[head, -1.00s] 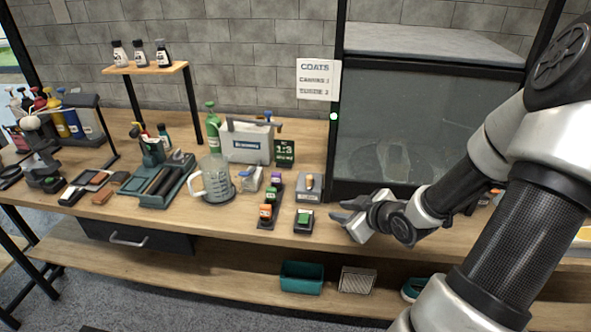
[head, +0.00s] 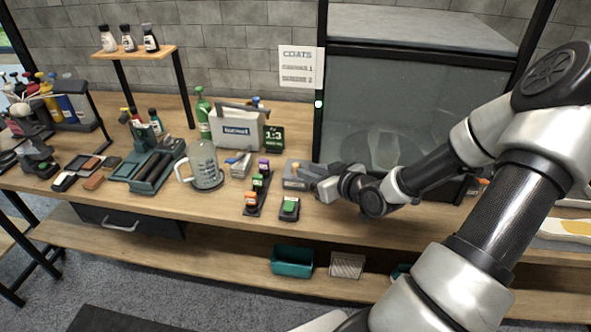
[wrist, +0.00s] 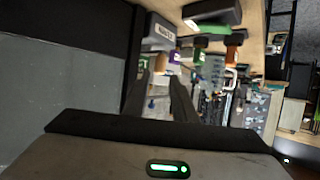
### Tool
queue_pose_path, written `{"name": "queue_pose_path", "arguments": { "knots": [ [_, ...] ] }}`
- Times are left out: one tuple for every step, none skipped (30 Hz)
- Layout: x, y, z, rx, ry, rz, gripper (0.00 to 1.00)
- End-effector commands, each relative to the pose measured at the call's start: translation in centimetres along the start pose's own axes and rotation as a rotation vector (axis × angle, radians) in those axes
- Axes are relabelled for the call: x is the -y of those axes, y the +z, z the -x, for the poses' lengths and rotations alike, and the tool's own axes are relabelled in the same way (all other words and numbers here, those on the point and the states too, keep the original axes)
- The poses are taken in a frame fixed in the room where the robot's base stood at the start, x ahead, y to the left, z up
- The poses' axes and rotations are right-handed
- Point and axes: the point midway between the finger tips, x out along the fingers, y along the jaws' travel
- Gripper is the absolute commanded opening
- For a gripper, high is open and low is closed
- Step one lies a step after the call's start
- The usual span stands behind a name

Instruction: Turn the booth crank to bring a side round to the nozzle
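The booth (head: 420,100) is a dark-framed box with a glass front at the right, with a dim shoe-like shape (head: 385,150) behind the glass. I cannot make out its crank; my arm covers part of the booth's lower front. My gripper (head: 318,177) is at the booth's lower left corner, beside a small grey box (head: 294,182) with a label. In the wrist view the two dark fingers (wrist: 163,95) stand apart with nothing visible between them, and the labelled box (wrist: 160,32) shows beyond them. I cannot tell whether the gripper touches the box.
A green-topped button box (head: 289,207) and a rack of coloured blocks (head: 257,192) stand left of the gripper. A clear jug (head: 206,165) and a white caddy (head: 236,130) are farther left. Teal and mesh bins sit on the lower shelf (head: 215,250).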

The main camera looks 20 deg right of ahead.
Motion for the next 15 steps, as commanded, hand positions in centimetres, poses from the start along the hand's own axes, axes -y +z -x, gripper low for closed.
{"name": "queue_pose_path", "arguments": {
  "knots": [
    [0.1,0.2,-1.4,-0.001,-0.004,0.000,0.24],
    [0.1,0.2,-2.0,0.000,-0.004,0.000,0.24],
    [0.2,0.1,-2.8,0.000,-0.004,0.000,0.24],
    [0.1,0.1,-3.4,-0.001,-0.003,0.000,0.24],
    [0.1,0.1,-4.0,0.000,-0.003,0.000,0.24],
    [0.1,0.1,-4.6,0.000,-0.002,0.000,0.24],
    [0.1,0.1,-5.1,0.001,-0.002,-0.001,0.24],
    [0.1,0.1,-5.5,0.001,-0.002,0.000,0.24],
    [0.0,0.1,-6.0,0.001,-0.001,0.001,0.24],
    [0.0,0.1,-6.4,0.001,-0.001,0.001,0.24],
    [0.0,0.1,-6.7,0.001,-0.001,0.000,0.24],
    [0.0,0.1,-7.0,0.001,0.000,0.000,0.24],
    [0.0,0.1,-7.2,0.001,0.000,0.000,0.24],
    [0.0,0.1,-7.4,0.001,0.000,0.000,0.24],
    [0.0,0.1,-7.5,0.001,0.000,0.000,0.24]
  ]
}}
